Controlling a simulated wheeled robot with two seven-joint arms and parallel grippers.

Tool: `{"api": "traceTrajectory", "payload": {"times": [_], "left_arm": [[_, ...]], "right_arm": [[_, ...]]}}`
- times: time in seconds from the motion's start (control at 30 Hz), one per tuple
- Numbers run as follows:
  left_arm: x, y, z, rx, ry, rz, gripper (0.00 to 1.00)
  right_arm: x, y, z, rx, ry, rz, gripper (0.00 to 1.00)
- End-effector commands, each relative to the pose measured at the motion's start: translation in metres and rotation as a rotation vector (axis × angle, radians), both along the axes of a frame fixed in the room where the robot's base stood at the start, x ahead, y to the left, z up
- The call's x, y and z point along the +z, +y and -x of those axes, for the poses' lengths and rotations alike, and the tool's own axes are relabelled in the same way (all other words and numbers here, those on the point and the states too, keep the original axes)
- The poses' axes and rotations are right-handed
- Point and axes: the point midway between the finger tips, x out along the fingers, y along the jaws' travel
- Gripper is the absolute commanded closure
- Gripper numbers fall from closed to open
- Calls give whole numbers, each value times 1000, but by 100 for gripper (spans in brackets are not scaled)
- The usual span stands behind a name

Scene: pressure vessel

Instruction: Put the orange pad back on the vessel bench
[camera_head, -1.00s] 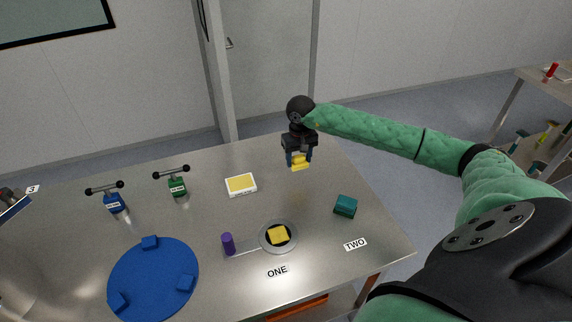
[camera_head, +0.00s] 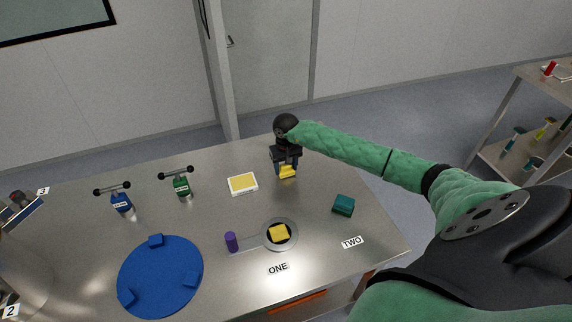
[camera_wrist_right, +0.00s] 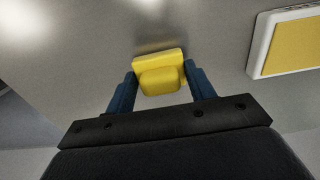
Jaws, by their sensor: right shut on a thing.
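My right gripper (camera_head: 287,171) points down over the back right part of the metal bench (camera_head: 215,215). It is shut on a yellow block (camera_head: 287,172). In the right wrist view the yellow block (camera_wrist_right: 159,74) sits between the blue fingers (camera_wrist_right: 161,90). I cannot tell how high it is above the bench. I see no plainly orange pad on the bench top. A yellow pad (camera_head: 278,232) lies on a round grey plate (camera_head: 295,244) near label ONE. An orange strip (camera_head: 298,303) shows below the bench's front edge. My left gripper is not in view.
A white-framed yellow tile (camera_head: 243,184) lies left of the gripper. The bench between gripper and plate is clear.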

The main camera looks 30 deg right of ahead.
Motion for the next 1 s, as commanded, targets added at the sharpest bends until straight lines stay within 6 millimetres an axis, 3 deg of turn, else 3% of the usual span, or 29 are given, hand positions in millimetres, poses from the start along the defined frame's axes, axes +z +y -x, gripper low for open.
{"api": "traceTrajectory", "payload": {"times": [0.33, 0.7, 0.73, 0.8, 1.0], "left_arm": [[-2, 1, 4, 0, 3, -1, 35], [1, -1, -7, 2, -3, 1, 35], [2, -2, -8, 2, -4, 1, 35], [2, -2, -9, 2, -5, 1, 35], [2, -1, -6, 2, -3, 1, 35]], "right_arm": [[-4, 0, 0, -1, 0, 0, 64], [-7, 0, 0, 0, -1, 0, 64], [-6, 0, 0, 0, 0, 0, 40], [-6, 0, 0, 0, 0, 0, 26], [-6, 0, 0, 0, 0, 0, 24]]}}
